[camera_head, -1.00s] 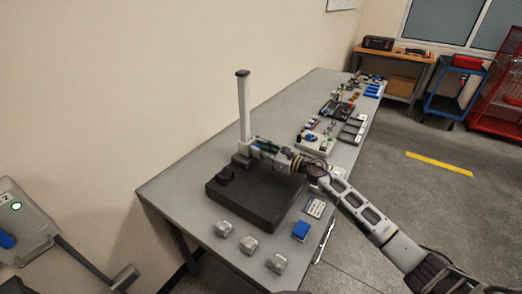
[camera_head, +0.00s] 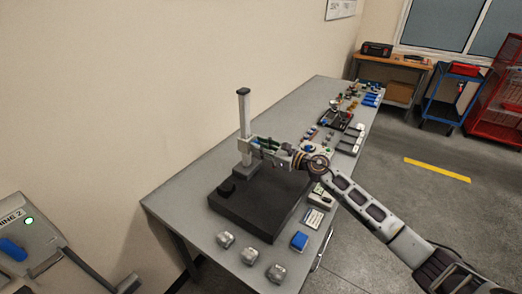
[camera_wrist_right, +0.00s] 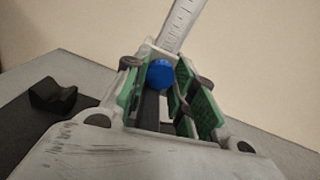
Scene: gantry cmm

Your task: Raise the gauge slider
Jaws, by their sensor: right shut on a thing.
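The height gauge stands on a black plate (camera_head: 262,207), with a pale upright column (camera_head: 244,112). Its grey slider (camera_head: 245,146) sits on the column above the grey foot (camera_head: 244,171), with a gap between. My right gripper (camera_head: 260,147) is shut on the slider from the right. In the right wrist view the green-padded fingers (camera_wrist_right: 165,100) stand on both sides of a blue knob (camera_wrist_right: 160,74), with the graduated column (camera_wrist_right: 180,25) rising behind. The fingers partly hide the slider. My left gripper is out of view.
A black block (camera_head: 226,187) lies on the plate's left corner; it also shows in the right wrist view (camera_wrist_right: 51,97). Several grey blocks (camera_head: 249,256) and a blue block (camera_head: 299,241) line the front of the bench (camera_head: 180,205). Small parts fill its far end.

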